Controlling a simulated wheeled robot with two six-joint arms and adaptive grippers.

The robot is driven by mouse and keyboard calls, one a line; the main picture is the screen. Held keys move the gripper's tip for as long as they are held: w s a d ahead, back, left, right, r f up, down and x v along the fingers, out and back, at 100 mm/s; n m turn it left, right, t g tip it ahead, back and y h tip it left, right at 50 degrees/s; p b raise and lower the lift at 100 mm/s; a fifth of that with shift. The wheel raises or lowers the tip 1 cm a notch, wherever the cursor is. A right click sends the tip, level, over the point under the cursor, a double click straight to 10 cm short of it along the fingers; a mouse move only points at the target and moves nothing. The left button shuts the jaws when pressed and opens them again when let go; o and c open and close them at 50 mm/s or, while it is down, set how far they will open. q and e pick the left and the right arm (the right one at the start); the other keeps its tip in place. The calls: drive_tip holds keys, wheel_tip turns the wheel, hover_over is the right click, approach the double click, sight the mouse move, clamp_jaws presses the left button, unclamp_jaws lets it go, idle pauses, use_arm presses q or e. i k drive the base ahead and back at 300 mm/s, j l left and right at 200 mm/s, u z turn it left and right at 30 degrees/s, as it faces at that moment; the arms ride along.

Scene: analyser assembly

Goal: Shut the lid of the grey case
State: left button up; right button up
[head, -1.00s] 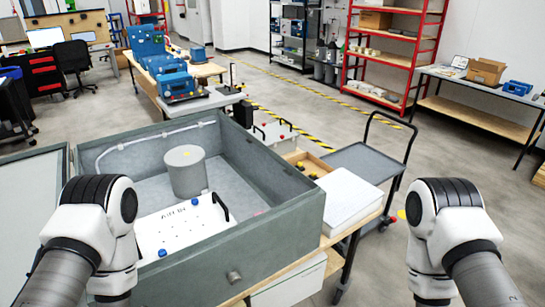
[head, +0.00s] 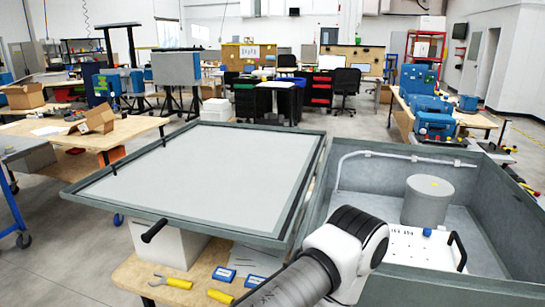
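The grey case (head: 440,292) stands open at the right of the head view. Its lid (head: 215,175) is folded fully open to the left, a broad pale panel with a dark grey rim, lying nearly flat. Inside the case are a grey cylinder (head: 428,203) with a yellow dot, a white panel (head: 405,240) with a black handle, and a white pipe along the back wall. My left arm crosses the front of the case near the hinge side and hides part of it. Neither gripper's fingers show.
A wooden bench top (head: 140,272) below the lid holds yellow-handled pliers (head: 175,283) and small blue boxes (head: 224,274). Another bench (head: 85,135) with cardboard boxes is at left.

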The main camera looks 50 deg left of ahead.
sight(250, 183)
drive_tip(key=u, duration=1.9)
drive_tip(key=i+j+z, duration=0.1)
drive_tip(key=j+z, duration=0.9)
drive_tip(key=i, duration=0.05)
